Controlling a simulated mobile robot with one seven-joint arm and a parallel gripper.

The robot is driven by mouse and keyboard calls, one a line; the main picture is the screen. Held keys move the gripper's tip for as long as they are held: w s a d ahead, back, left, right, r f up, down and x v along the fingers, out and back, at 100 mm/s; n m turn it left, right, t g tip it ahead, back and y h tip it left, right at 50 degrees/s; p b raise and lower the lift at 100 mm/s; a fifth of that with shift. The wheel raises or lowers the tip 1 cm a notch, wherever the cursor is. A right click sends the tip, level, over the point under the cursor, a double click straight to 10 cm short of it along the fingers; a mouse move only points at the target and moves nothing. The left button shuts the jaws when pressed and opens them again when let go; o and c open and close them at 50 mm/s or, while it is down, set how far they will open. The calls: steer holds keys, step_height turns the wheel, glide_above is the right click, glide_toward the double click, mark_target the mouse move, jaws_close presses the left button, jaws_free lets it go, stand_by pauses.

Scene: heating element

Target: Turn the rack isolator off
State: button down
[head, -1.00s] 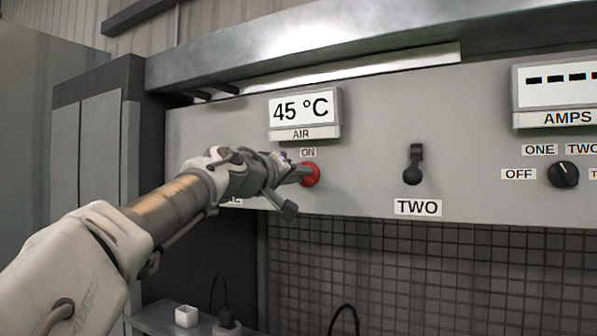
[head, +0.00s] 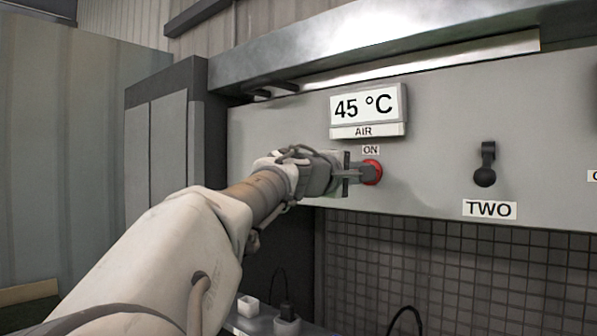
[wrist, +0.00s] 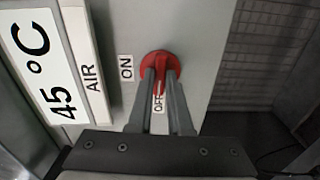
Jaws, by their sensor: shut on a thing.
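The rack isolator is a round red knob (head: 374,172) on the grey panel, below the ON label (head: 370,150). In the wrist view the red knob (wrist: 152,58) has a raised handle between the two fingers of my gripper (wrist: 161,76). The fingers are shut on this handle, one on each side. The handle lies in line with the OFF label (wrist: 159,102), which shows between the fingers. The ON label (wrist: 126,67) sits off to the handle's side. In the head view my gripper (head: 362,172) reaches the knob from the left and covers part of it.
The AIR display (head: 365,108) reading 45 °C sits just above the knob. A black switch (head: 485,170) marked TWO is to the right. A metal ledge (head: 400,45) overhangs the panel. Dark mesh (head: 430,260) lies below. A small white box (head: 248,305) stands low down.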

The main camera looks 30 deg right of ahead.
steer(key=shift+n, duration=0.4)
steer(key=c, duration=0.8)
jaws_free()
steer(key=shift+c, duration=0.2)
steer(key=shift+a, duration=0.1)
steer(key=b+v, duration=0.2)
steer(key=v, duration=1.5)
steer(key=shift+s+b, duration=0.15)
steer(key=shift+b, duration=0.15)
